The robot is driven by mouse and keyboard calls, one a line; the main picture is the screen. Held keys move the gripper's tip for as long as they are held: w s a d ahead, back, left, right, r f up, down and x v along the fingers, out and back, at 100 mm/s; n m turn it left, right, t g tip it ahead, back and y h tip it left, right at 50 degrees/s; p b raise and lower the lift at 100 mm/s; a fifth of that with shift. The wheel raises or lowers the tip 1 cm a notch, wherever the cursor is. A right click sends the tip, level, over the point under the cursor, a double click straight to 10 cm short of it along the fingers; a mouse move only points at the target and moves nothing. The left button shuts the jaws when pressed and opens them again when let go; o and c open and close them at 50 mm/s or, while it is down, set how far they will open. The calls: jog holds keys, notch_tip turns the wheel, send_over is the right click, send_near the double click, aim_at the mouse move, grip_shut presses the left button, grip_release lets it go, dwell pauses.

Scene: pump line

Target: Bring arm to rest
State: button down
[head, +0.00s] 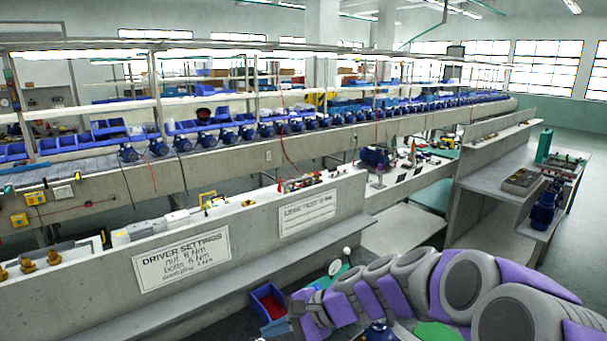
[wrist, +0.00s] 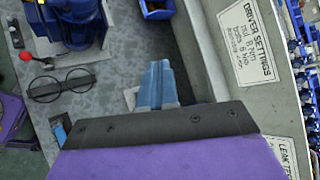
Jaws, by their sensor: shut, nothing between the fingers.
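My arm (head: 395,283), grey with purple panels, reaches from the lower right toward the bottom middle of the head view. My gripper (wrist: 157,85) shows in the wrist view as two blue-grey fingers pressed together, with nothing between them. It is over a grey work surface (wrist: 117,70), and I cannot tell its exact height. In the head view the arm's end lies low, right of a blue bin (head: 268,302) with red inside; the fingers are hard to make out there.
In the wrist view a blue pump (wrist: 72,22), round glasses (wrist: 62,84) and a red knob (wrist: 26,57) are left of the fingers. A blue bin (wrist: 157,9) is beyond them. A ledge with a driver settings sign (head: 182,260) runs behind. Blue pumps (head: 545,205) stand on the right bench.

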jog(key=s+d+f+n+g+h, duration=0.1)
jog(key=s+d+n+h, duration=0.2)
jog(key=s+d, duration=0.4)
jog(key=s+d+f+n+g+h, duration=0.1)
jog(key=s+d+n+h, duration=0.2)
jog(key=s+d, duration=0.4)
jog(key=s+d+f+n+g+h, duration=0.1)
jog(key=s+d+n+h, duration=0.2)
jog(key=s, duration=1.4)
jog(key=d+h, duration=0.2)
jog(key=d, duration=0.2)
jog(key=shift+n, duration=0.3)
jog(key=shift+s+a, duration=0.1)
jog(key=shift+a, duration=0.2)
jog(key=shift+f, duration=0.15)
